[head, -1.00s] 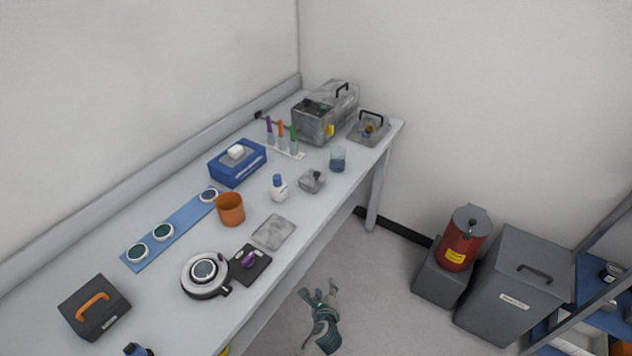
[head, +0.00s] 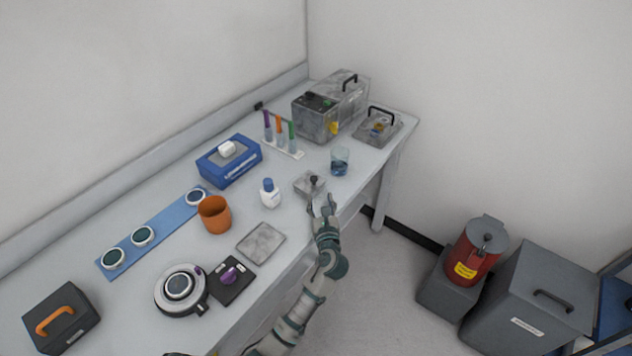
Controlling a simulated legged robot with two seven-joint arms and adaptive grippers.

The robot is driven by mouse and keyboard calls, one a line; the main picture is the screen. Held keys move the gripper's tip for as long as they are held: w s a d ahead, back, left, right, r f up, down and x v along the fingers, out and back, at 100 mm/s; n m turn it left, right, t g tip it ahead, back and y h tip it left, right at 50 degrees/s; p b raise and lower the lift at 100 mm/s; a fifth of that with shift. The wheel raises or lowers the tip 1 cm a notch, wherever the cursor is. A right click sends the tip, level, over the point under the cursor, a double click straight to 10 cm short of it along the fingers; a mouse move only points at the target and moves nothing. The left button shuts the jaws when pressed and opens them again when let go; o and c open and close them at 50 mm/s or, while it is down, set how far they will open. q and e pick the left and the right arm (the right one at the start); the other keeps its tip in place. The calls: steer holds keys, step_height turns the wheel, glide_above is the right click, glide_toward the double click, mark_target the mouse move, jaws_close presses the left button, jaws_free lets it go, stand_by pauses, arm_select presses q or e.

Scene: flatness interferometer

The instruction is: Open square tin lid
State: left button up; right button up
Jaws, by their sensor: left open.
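The small square grey tin (head: 306,187) sits near the front edge of the bench, with a dark knob (head: 314,180) on its lid. The lid looks closed on the tin. My left gripper (head: 322,203) is open at the bench's front edge, just in front of and slightly right of the tin. Its fingers point toward the tin and appear empty. I cannot tell whether a fingertip touches the tin. My right gripper is not in view.
A white bottle with a blue cap (head: 270,193) stands left of the tin. A glass beaker (head: 340,162) stands behind it to the right. A flat grey plate (head: 261,243) lies nearer. A handled tray (head: 378,128) and a large grey instrument (head: 317,120) stand farther back.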

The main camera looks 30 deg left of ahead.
mark_target(316, 180)
arm_select(q)
steer(key=b+x, duration=0.1)
steer(key=x, duration=0.4)
steer(key=shift+w+a, duration=0.3)
steer(key=a, duration=0.1)
steer(key=w+a, duration=0.2)
steer(key=shift+a+f, duration=0.3)
steer(key=shift+f, duration=0.05)
steer(key=shift+d+r, duration=0.35)
steer(key=shift+d, duration=0.45)
steer(key=shift+c, duration=0.5)
steer(key=shift+d, duration=0.2)
steer(key=c, duration=0.4)
steer(key=shift+r, duration=0.1)
steer(key=c, duration=0.4)
steer(key=shift+s+a, duration=0.15)
steer(key=shift+a, duration=0.35)
jaws_close()
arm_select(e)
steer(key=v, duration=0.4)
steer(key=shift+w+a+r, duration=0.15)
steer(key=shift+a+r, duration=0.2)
